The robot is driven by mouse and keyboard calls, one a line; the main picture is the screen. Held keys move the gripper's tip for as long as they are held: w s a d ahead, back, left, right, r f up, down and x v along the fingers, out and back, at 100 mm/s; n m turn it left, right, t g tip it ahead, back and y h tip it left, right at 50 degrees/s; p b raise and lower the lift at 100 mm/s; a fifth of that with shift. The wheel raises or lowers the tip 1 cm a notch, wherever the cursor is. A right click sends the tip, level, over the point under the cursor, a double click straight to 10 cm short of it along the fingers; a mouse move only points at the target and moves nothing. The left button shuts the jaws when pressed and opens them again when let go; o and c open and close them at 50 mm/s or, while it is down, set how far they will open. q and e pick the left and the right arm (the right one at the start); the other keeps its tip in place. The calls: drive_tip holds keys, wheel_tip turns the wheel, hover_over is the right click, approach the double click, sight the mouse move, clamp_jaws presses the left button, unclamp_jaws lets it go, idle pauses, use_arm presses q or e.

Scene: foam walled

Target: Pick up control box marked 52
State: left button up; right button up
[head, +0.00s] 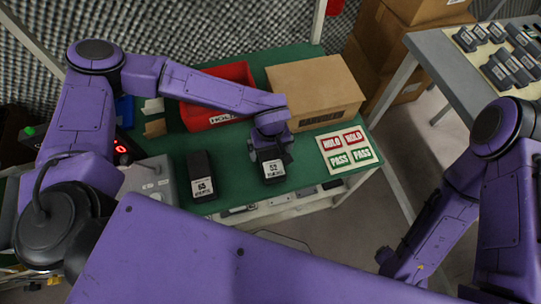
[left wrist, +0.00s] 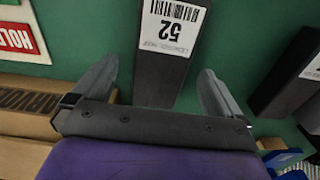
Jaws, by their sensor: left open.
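The control box marked 52 (head: 273,170) is a dark box with a white label, lying on the green table top. It also shows in the left wrist view (left wrist: 165,70), with its label at the top of the picture. My left gripper (head: 268,150) is over the far end of this box. In the left wrist view its two fingers (left wrist: 158,85) are spread, one on each side of the box, with gaps between. A second dark box marked 65 (head: 202,178) lies to the left. My right arm is at the right, and its gripper is not clearly visible.
A cardboard box (head: 315,88) and a red bin (head: 205,116) stand behind on the table (head: 230,165). A HOLD and PASS label sheet (head: 347,149) lies right. A grey device (head: 150,180) is at left. A second table (head: 430,55) with several boxes stands at far right.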

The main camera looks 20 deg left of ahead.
sight(270, 155)
use_arm(q)
wheel_tip(270, 155, down, 3)
drive_tip(key=shift+a+f, duration=0.1)
drive_tip(key=shift+a, duration=0.05)
drive_tip(key=c, duration=1.3)
